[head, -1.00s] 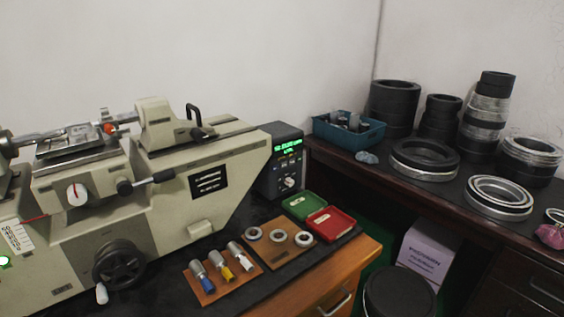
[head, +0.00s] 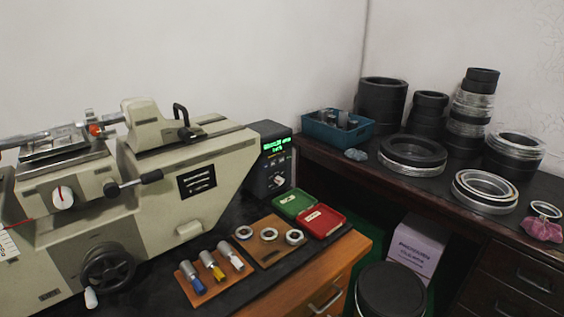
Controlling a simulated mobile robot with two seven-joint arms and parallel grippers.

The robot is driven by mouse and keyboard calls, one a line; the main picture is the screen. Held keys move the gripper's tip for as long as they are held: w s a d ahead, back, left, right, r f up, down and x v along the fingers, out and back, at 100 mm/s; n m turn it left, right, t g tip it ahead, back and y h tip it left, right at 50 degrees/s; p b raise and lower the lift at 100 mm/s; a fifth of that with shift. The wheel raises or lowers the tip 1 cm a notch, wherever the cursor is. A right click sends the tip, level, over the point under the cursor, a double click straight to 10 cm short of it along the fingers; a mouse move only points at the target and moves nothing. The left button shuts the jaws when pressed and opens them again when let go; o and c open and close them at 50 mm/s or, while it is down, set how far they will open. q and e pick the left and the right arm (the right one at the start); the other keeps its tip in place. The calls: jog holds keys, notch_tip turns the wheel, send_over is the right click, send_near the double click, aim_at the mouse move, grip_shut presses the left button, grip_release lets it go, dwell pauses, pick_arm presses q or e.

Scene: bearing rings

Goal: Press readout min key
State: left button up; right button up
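The readout (head: 270,160) is a dark box at the right end of the beige measuring machine (head: 160,190). Its front has a lit green display (head: 276,145), a few small keys below it and a round knob (head: 278,180). The key labels are too small to read, so I cannot tell which one is the min key. Neither of my grippers shows in the head view.
In front of the readout lie a green tray (head: 293,198), a red tray (head: 323,212), a wooden board with rings (head: 283,252) and a board with colored-handled gauges (head: 189,273). A dark bench (head: 395,172) on the right carries stacked rings and a teal bin (head: 350,142).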

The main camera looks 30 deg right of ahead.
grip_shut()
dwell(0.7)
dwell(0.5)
